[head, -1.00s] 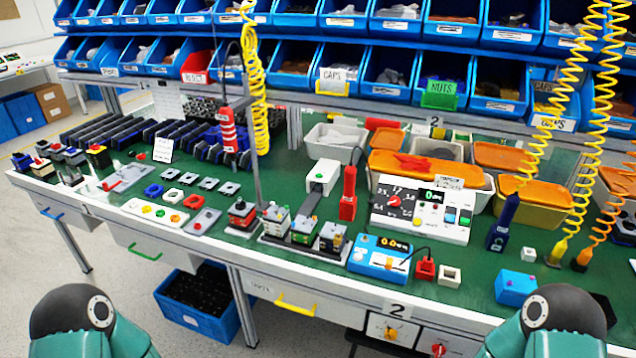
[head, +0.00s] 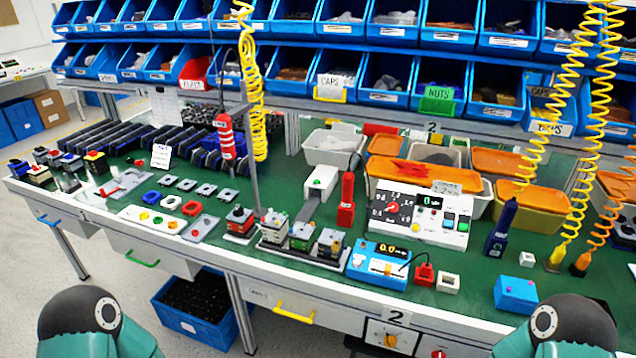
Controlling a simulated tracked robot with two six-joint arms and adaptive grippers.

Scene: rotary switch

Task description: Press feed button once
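A white control panel (head: 420,213) stands on the green bench right of centre. It has a black dial face with a red knob (head: 392,207), a small lit display (head: 429,201) and several small coloured buttons, including a green one (head: 448,220) and a blue one (head: 463,223). The button labels are too small to read, so I cannot tell which is the feed button. Only rounded dark and teal parts of my two arms show at the bottom left and bottom right corners. Both grippers are out of view, and nothing of mine is at the panel.
A blue device with a display (head: 379,263) and a red block (head: 424,275) sit in front of the panel. A red upright tool (head: 346,200) is left of it, a dark blue one (head: 501,228) right. Yellow coiled cords (head: 578,100) hang at the right.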

